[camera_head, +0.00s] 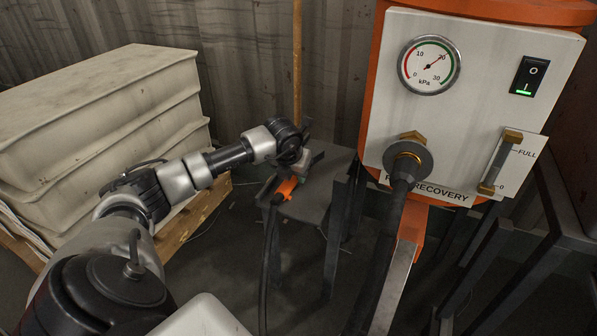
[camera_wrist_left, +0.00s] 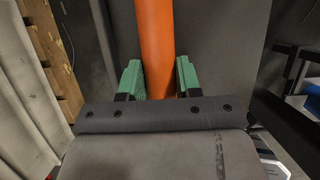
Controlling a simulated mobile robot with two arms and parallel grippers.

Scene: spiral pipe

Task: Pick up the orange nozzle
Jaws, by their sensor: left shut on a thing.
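The orange nozzle (camera_head: 287,187) is at the end of a black hose, at a small dark stand (camera_head: 318,195) in the head view. My left gripper (camera_head: 290,176) reaches it from above and is shut on it. In the left wrist view the nozzle (camera_wrist_left: 156,45) runs up the picture between the green finger pads of my left gripper (camera_wrist_left: 159,80). Whether the nozzle touches the stand is hard to tell. My right gripper is not in view.
An orange and white recovery machine (camera_head: 480,60) with a gauge (camera_head: 429,64) and a lit switch (camera_head: 529,76) stands at right. A thick hose (camera_head: 385,240) hangs from it. Stacked pale bins (camera_head: 100,85) on a wooden pallet (camera_head: 205,208) stand at left.

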